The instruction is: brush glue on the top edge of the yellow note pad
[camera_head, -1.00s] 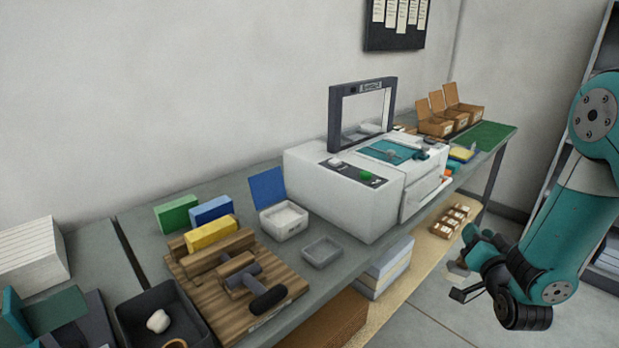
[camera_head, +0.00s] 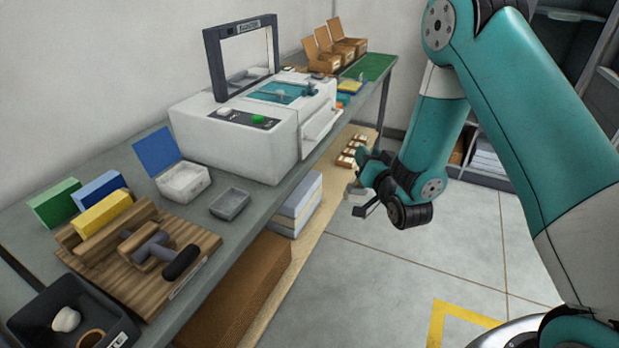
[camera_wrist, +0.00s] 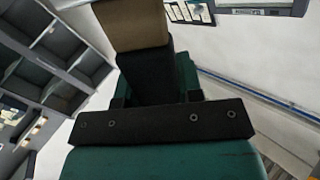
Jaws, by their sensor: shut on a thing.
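The yellow note pad (camera_head: 103,213) stands in a wooden clamp jig (camera_head: 135,275) on the bench at the left of the head view. My gripper (camera_head: 365,197) is off the bench's front side, over the floor, well to the right of the pad. It is shut on what looks like the glue brush; a broad tan end (camera_wrist: 132,22) on a dark part shows in the wrist view. In the head view the held thing is small, partly hidden by my gripper. An open white tub (camera_head: 184,184) with a blue lid stands behind the jig.
Green (camera_head: 54,203) and blue (camera_head: 98,187) pads stand behind the yellow one. A small grey tray (camera_head: 230,204), a white machine (camera_head: 235,140) and a black tray (camera_head: 75,318) are on the bench. The floor (camera_head: 430,260) in front is clear.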

